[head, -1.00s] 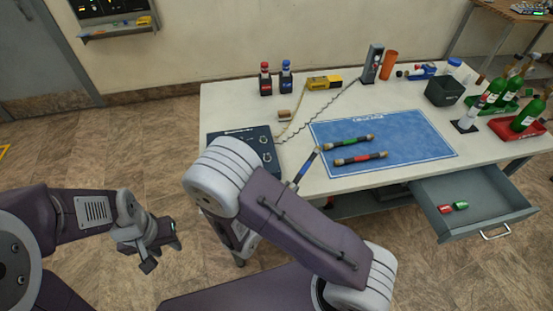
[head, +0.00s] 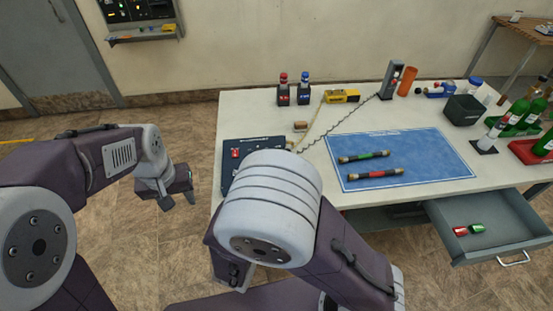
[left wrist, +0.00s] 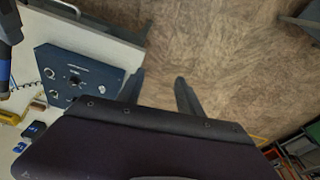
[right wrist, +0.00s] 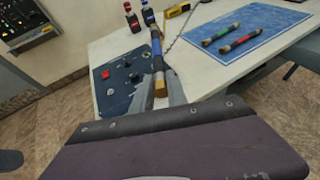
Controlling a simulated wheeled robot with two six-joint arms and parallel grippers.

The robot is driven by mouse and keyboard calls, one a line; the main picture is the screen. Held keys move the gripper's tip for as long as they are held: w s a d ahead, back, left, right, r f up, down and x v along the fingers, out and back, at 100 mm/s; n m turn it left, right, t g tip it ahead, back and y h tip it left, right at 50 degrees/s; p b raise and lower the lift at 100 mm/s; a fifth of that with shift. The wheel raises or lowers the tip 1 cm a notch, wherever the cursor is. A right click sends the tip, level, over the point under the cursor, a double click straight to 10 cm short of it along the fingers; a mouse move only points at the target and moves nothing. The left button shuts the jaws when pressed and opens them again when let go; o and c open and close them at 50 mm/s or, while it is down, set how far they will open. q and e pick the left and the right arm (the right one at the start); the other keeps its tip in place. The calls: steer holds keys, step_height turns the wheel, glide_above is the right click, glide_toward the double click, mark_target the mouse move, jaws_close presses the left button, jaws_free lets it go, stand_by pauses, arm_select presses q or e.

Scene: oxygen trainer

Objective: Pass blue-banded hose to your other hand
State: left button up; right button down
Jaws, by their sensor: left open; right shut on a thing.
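The blue-banded hose (right wrist: 157,52) is a short dark tube with a blue band and a brass end. It stands out from between the fingers of my right gripper (right wrist: 158,93), which is shut on it, in the right wrist view. In the head view my right arm hides the hose and that gripper. My left gripper (head: 178,199) is open and empty, over the floor left of the table, apart from the hose. Its spread fingers (left wrist: 160,85) show in the left wrist view. A dark piece with blue, perhaps the hose, is cut off at that view's left edge.
Green-banded (head: 364,157) and red-banded (head: 374,174) hoses lie on the blue mat (head: 440,155). A dark control panel (head: 236,150) sits at the table's left end, near both grippers. The drawer (head: 505,221) at right is open. Floor left of the table is clear.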

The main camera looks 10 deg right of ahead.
steer(key=shift+w, duration=0.15)
arm_select(q)
steer(key=w+d+r+m+t+h, duration=0.1)
steer(key=w+d+r+m, duration=0.2)
steer(key=d, duration=0.5)
steer(key=w+d+r+m+t, duration=0.1)
steer(key=w+d+r, duration=0.3)
steer(key=d+r, duration=0.3)
arm_select(e)
steer(key=shift+d, duration=0.1)
arm_select(q)
steer(key=s+d+m+h, duration=0.15)
steer(key=s+d, duration=0.35)
steer(key=d, duration=0.6)
steer(key=shift+m, duration=0.45)
steer(key=x, duration=1.2)
steer(key=shift+w+a+f, duration=0.15)
steer(key=shift+w+f, duration=0.1)
steer(key=shift+f, duration=0.15)
jaws_close()
arm_select(e)
steer(key=c, duration=1.2)
jaws_free()
steer(key=shift+c, duration=0.2)
